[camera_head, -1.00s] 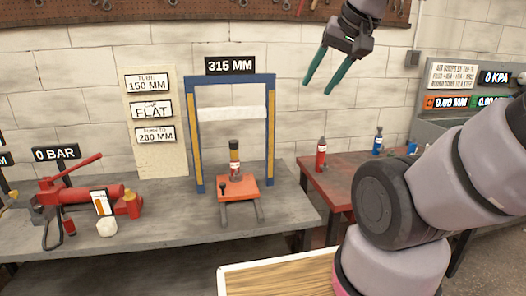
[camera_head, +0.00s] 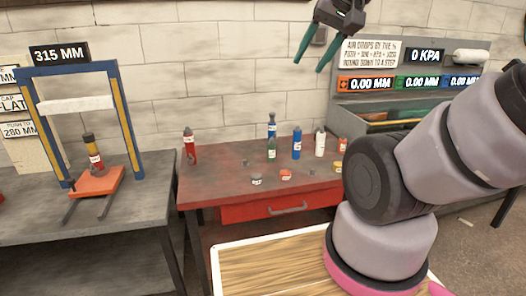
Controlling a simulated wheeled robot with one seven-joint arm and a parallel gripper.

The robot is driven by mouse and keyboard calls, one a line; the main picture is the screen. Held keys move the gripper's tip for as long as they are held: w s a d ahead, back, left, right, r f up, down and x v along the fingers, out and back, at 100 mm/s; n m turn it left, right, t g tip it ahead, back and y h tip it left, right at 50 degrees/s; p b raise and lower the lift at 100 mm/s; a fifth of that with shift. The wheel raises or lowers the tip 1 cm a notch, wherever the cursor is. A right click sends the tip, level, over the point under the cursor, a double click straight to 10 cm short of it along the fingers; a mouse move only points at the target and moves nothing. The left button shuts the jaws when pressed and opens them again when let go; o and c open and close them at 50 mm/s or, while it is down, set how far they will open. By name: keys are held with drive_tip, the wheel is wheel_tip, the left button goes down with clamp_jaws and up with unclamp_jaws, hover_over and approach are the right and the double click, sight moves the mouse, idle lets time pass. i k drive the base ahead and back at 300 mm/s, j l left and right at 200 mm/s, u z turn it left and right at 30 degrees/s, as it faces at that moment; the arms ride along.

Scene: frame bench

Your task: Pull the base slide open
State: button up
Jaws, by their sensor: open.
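The blue and yellow frame (camera_head: 130,120) stands on the grey bench at the left, with a white roll across its upper part. At its foot is the orange base slide (camera_head: 97,182), a flat plate on two grey rails that stick out toward me. A dark bottle-like piece with a red and white label (camera_head: 95,160) stands upright on the plate. My gripper (camera_head: 308,64) is at the top, right of centre, with its two green fingers apart and empty. It is well away from the slide.
A red table (camera_head: 225,182) with a drawer (camera_head: 280,207) holds several bottles and small parts. A panel with readouts (camera_head: 400,84) stands at the back right. The grey bench (camera_head: 140,215) is clear right of the frame.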

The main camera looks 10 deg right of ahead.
sight(106, 182)
drive_tip(key=l, duration=0.45)
drive_tip(key=k+l, duration=0.15)
drive_tip(key=l, duration=0.35)
drive_tip(key=u, duration=1.3)
drive_tip(key=i+u, duration=0.2)
drive_tip(key=i, duration=0.35)
drive_tip(key=i+l+u, duration=0.2)
drive_tip(key=i, duration=0.35)
drive_tip(key=i+l+u, duration=0.2)
drive_tip(key=i, duration=0.35)
